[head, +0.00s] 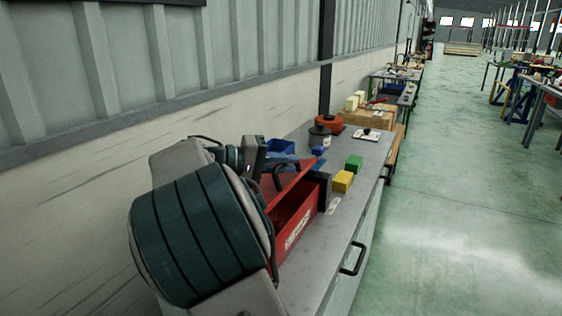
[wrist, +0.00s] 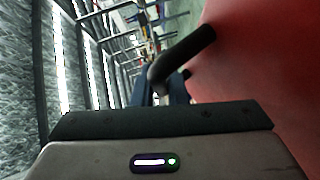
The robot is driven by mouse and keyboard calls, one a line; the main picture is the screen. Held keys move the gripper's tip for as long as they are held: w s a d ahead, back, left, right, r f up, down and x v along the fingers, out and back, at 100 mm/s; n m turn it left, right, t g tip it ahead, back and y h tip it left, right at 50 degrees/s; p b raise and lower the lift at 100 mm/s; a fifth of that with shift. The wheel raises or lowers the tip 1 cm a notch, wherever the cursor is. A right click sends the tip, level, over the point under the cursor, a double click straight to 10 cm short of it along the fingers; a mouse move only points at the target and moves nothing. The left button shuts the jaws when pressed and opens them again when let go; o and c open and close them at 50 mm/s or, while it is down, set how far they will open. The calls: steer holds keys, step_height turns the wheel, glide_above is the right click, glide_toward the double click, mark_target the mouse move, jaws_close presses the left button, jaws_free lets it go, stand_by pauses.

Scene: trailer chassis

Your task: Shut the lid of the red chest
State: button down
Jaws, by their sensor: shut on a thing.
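The red chest (head: 296,228) stands on the grey workbench, its front wall with a white label facing the aisle. Its red lid (head: 292,187) is partly open, slanting above the box with a dark gap beneath. My gripper (head: 287,171) is at the lid's upper side, shut on the lid. The exact place of contact is hard to make out. In the wrist view the red lid (wrist: 265,60) fills the right side, close to my gripper (wrist: 172,72). Part of the chest is hidden behind my arm in the head view.
A yellow block (head: 342,181) and a green block (head: 354,163) lie beyond the chest. A blue bin (head: 281,147), a grey pot (head: 319,137) and an orange pot (head: 329,122) stand farther back. The wall runs along the left; the green floor at right is open.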

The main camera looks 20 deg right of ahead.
mark_target(291, 181)
steer(key=shift+m+t+y, duration=0.4)
steer(key=shift+m+y, duration=0.2)
steer(key=shift+y, duration=0.2)
steer(key=f+b, duration=0.1)
steer(key=s+f+b, duration=0.1)
steer(key=d+f+b, duration=0.1)
steer(key=f, duration=0.1)
steer(key=shift+s+d, duration=0.1)
steer(key=shift+s, duration=0.15)
steer(key=shift+s+d+f+m+t+y+b, duration=0.15)
steer(key=shift+s+f+m+y+b, duration=0.1)
steer(key=shift+f+b, duration=0.35)
steer(key=shift+s+d+f+m+t+y+b, duration=0.15)
steer(key=shift+f+y+b, duration=0.1)
steer(key=shift+f+b, duration=0.35)
steer(key=c, duration=1.5)
jaws_free()
steer(key=shift+o, duration=0.2)
steer(key=shift+a+r, duration=0.1)
steer(key=shift+w+a+r, duration=0.1)
steer(key=shift+a+r, duration=0.05)
steer(key=shift+a, duration=0.15)
steer(key=p+v, duration=0.1)
steer(key=v, duration=1.2)
steer(key=shift+p, duration=0.35)
steer(key=shift+d, duration=0.1)
